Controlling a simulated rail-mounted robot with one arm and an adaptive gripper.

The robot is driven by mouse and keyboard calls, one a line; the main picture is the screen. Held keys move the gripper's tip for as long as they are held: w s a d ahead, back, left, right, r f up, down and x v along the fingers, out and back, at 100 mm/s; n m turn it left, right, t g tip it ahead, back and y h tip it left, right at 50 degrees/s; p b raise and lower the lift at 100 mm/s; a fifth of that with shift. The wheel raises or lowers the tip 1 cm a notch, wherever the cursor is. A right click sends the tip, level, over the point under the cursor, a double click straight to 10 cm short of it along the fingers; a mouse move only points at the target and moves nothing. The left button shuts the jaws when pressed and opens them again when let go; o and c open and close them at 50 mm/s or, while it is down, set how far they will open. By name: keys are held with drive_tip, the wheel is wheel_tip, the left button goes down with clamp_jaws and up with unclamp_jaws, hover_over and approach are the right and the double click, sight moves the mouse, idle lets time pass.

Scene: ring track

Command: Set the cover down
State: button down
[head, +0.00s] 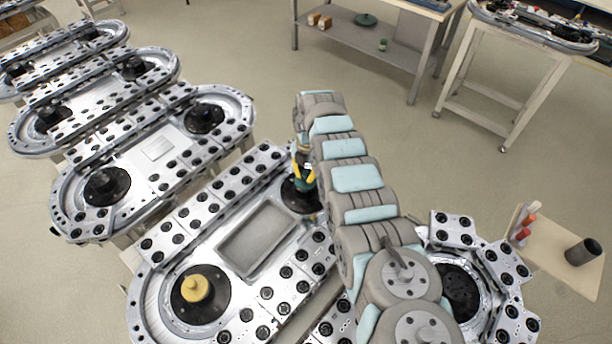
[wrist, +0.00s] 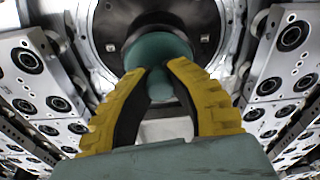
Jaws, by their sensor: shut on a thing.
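A green cover (wrist: 158,48) is held between the yellow fingers of my gripper (wrist: 160,70) in the wrist view. The fingers are shut on its narrow near part, and its wide round part faces away from me. Behind it is a round black hub (wrist: 205,20) inside a silver ring. In the head view my gripper (head: 304,171) points down over the black hub (head: 299,199) at the far right end of the nearest ring track. The cover is mostly hidden there. I cannot tell whether it touches the hub.
A yellow knobbed piece (head: 196,287) sits on the hub at the track's near end. An empty grey tray (head: 258,237) lies between the two hubs. Rows of track plates with black rollers border the hub on both sides. A small side table (head: 565,265) stands at right.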

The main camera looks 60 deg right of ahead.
drive_tip(key=shift+f, duration=0.15)
drive_tip(key=shift+f, duration=0.1)
drive_tip(key=c, duration=1.1)
unclamp_jaws()
drive_tip(key=shift+c, duration=0.2)
wheel_tip(320, 180, up, 12)
drive_tip(key=d, duration=0.1)
drive_tip(key=shift+d, duration=0.15)
